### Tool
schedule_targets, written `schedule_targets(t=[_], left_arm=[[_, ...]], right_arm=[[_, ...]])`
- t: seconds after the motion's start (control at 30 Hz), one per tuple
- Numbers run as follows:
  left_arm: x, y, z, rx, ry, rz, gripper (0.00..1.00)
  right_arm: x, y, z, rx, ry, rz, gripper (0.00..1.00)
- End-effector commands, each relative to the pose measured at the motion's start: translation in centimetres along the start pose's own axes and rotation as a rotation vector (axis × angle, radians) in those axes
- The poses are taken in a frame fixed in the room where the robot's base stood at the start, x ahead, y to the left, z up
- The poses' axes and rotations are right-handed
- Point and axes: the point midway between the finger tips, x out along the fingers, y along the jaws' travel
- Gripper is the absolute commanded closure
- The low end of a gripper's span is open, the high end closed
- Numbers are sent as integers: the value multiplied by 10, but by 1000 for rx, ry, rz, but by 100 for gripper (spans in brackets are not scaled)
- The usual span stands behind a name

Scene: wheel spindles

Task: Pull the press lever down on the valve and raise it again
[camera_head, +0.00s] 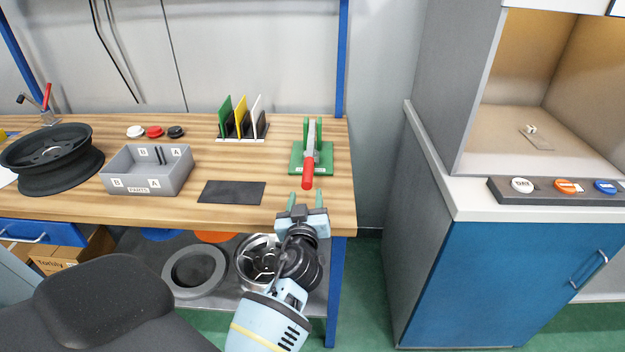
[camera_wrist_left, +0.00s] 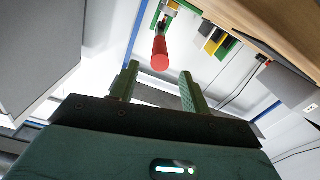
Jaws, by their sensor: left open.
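The press valve (camera_head: 313,150) is a green plate with green uprights near the right end of the workbench. Its lever has a grey shank and a red handle (camera_head: 307,173) that points towards me, over the bench's front part. In the left wrist view the red handle (camera_wrist_left: 160,54) shows just beyond the fingertips, between their lines. My left gripper (camera_head: 306,198) is open and empty, at the bench's front edge just short of the handle. It also shows in the left wrist view (camera_wrist_left: 159,72), with the fingers apart and not touching the handle. My right gripper is not in view.
On the workbench (camera_head: 240,210) are a dark mat (camera_head: 232,192), a grey parts box (camera_head: 147,182), a rack with coloured plates (camera_head: 242,130) and a black wheel rim (camera_head: 52,158). A blue cabinet (camera_head: 500,280) stands to the right, across a gap.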

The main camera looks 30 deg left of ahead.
Motion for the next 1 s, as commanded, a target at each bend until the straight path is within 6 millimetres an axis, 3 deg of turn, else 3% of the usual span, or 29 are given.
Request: schedule_targets(t=[0.17,0.6,1.0], left_arm=[[9,1,-1,2,1,2,53],[65,1,-1,3,1,3,53],[78,0,0,2,-1,2,53]], right_arm=[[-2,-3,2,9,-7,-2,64],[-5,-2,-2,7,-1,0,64],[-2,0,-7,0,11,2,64]])
